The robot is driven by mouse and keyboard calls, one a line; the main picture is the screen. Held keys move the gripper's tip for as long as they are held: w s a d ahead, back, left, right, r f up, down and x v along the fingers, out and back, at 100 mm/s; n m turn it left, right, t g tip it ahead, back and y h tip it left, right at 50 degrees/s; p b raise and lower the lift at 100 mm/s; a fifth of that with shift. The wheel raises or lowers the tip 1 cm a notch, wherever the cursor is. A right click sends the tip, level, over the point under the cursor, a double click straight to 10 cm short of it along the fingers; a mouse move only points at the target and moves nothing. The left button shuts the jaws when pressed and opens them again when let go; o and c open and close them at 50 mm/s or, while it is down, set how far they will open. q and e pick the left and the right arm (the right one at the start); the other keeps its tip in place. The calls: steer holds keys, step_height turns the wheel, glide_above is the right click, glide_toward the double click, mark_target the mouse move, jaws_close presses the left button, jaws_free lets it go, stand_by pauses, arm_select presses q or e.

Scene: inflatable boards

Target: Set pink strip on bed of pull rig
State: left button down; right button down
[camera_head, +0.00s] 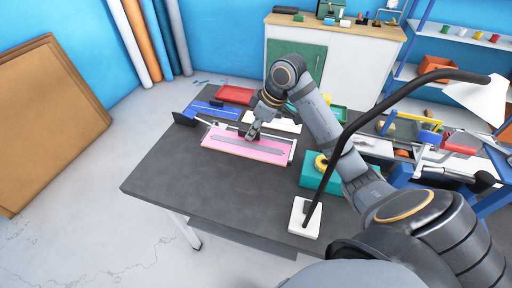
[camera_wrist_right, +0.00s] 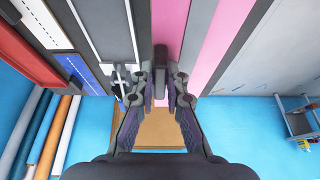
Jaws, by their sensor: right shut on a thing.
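The pink strip (camera_head: 231,153) lies flat near the back of the dark table, with a long grey band along its middle. It also shows in the right wrist view (camera_wrist_right: 234,25). A thin pale rail with a black end piece (camera_head: 185,119) runs along its far side, seemingly part of the pull rig. My right gripper (camera_head: 253,132) is over the strip's far side. Its fingers (camera_wrist_right: 161,92) are shut on a dark grey block (camera_wrist_right: 160,62) that stands at the strip. I cannot tell whether the strip touches the bed beneath. My left gripper is out of view.
Behind the strip lie a blue board (camera_head: 215,108), a red board (camera_head: 236,95) and a white board (camera_head: 280,124). A teal box (camera_head: 312,177) and a lamp on a white base (camera_head: 304,218) stand to the right. The front left of the table (camera_head: 165,178) is clear.

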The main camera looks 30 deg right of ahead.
steer(key=shift+w+d, duration=0.15)
steer(key=shift+d, duration=0.1)
steer(key=w+d+f+p, duration=0.1)
steer(key=w+d+f, duration=0.3)
steer(key=w+d+f+p, duration=0.1)
steer(key=w+d+f, duration=0.3)
steer(key=w, duration=0.1)
steer(key=shift+d+f, duration=0.3)
steer(key=shift+w+d+f, duration=0.3)
steer(key=shift+w+f, duration=0.05)
steer(key=shift+f, duration=0.2)
step_height(320, 180, down, 2)
steer(key=shift+f+p, duration=0.25)
steer(key=shift+p, duration=0.25)
steer(key=shift+f, duration=0.35)
